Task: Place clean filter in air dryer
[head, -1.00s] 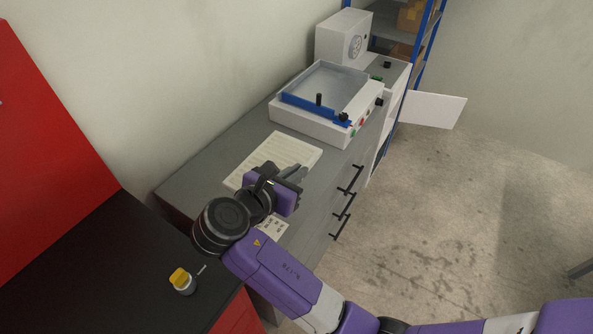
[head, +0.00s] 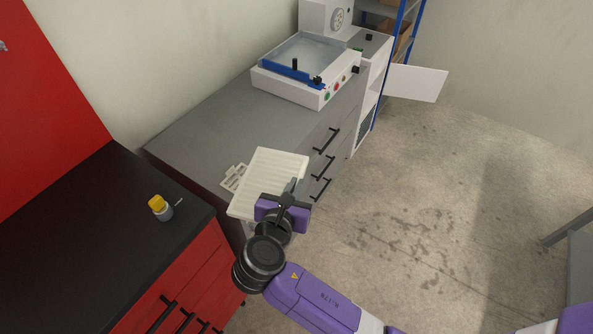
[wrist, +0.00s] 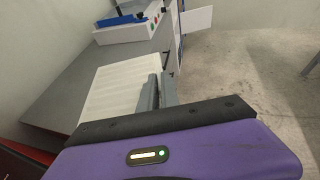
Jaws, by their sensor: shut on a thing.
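The clean filter is a cream-white pleated panel (head: 268,180), tilted, over the front edge of the grey counter in the head view. My gripper (head: 288,192) is shut on its right edge. In the wrist view the filter (wrist: 115,92) extends left from the grey fingers (wrist: 158,92). A white cabinet (head: 369,85) with its door (head: 415,83) swung open stands at the far end of the counter, well away from my gripper. It may be the air dryer. Its inside is mostly hidden.
A white machine with a blue frame (head: 300,75) sits on the grey counter (head: 200,135). A slotted pale piece (head: 234,178) lies beside the filter. The concrete floor (head: 410,200) at right is open.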

